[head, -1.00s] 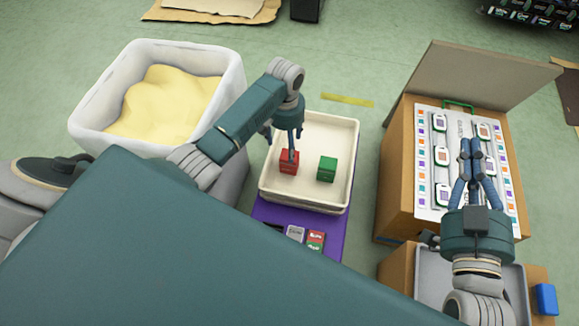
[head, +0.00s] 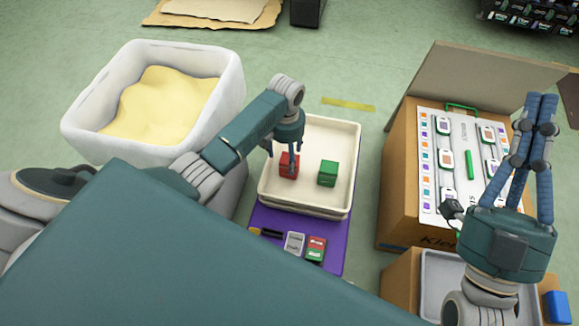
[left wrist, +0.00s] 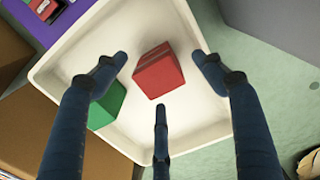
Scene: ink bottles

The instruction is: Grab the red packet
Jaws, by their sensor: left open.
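The red packet (head: 289,166) is a small box in the left part of a cream tray. In the left wrist view the red packet (left wrist: 159,71) lies between the spread fingers, with gaps beside it. My left gripper (head: 283,152) is open, pointing down over it, holding nothing; in the head view a finger partly covers the packet. A green packet (head: 327,173) is to its right in the tray; in the left wrist view it is partly behind a finger. My right gripper (head: 537,112) is raised in front of the cardboard box, far from the packet; its jaw opening is unclear.
The cream tray (head: 340,133) has raised walls and stands on a purple mat (head: 330,255) with several small cards. A white bin (head: 80,113) of yellow material is to the left. A cardboard box (head: 397,190) with a printed sheet is to the right.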

